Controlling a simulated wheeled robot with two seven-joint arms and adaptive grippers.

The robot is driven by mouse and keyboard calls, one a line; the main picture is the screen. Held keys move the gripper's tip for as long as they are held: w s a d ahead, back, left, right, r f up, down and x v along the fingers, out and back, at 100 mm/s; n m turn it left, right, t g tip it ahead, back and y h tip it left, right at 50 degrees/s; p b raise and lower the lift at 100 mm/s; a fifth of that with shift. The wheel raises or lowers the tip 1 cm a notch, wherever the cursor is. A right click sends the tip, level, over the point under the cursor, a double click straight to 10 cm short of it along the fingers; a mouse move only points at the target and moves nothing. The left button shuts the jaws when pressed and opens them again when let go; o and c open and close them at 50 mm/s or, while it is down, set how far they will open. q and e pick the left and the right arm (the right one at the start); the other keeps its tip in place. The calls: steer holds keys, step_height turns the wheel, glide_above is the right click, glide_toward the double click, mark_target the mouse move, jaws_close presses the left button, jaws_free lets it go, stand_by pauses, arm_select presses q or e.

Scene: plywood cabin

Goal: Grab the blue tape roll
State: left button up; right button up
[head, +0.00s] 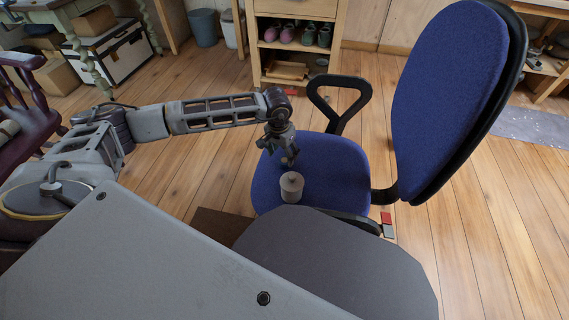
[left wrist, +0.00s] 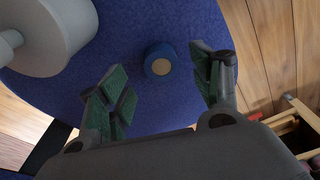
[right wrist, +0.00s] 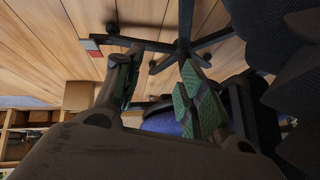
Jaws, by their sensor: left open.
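The blue tape roll (left wrist: 160,62) lies on the blue chair seat (head: 335,170), its pale round core facing up in the left wrist view. I cannot make it out in the head view, where my left gripper may hide it. My left gripper (head: 288,160) points down over the seat. In the left wrist view its green-padded fingers (left wrist: 167,92) are spread apart with nothing between them, and the roll shows just beyond the gap. My right gripper (right wrist: 160,90) is open and empty in the right wrist view, near the chair's underside.
A pale grey knobbed cylinder (head: 291,189) stands on the seat close to the left gripper and shows large in the left wrist view (left wrist: 45,30). The chair's blue backrest (head: 448,90) and black armrest (head: 338,98) flank the seat. A wooden shelf (head: 262,60) stands behind.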

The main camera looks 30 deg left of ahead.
mark_target(284, 160)
stand_by(0.3)
arm_select(q)
steer(key=shift+w+f+b, duration=0.2)
steer(key=shift+f+b, duration=0.3)
steer(key=shift+f, duration=0.25)
steer(key=shift+w+f+b, duration=0.2)
steer(key=shift+f+b, duration=0.25)
steer(key=shift+f, duration=0.3)
steer(key=shift+w+f+b, duration=0.1)
steer(key=shift+f+b, duration=0.3)
steer(key=shift+f, duration=0.65)
arm_select(e)
steer(key=shift+w+a+f+y, duration=0.1)
steer(key=shift+a+f+y, duration=0.05)
steer(key=shift+f, duration=0.45)
steer(key=shift+w+a+f+y, duration=0.1)
steer(key=shift+f+y, duration=0.05)
steer(key=shift+f, duration=0.45)
arm_select(q)
steer(key=shift+c, duration=0.4)
steer(key=c, duration=1)
steer(key=shift+r, duration=0.15)
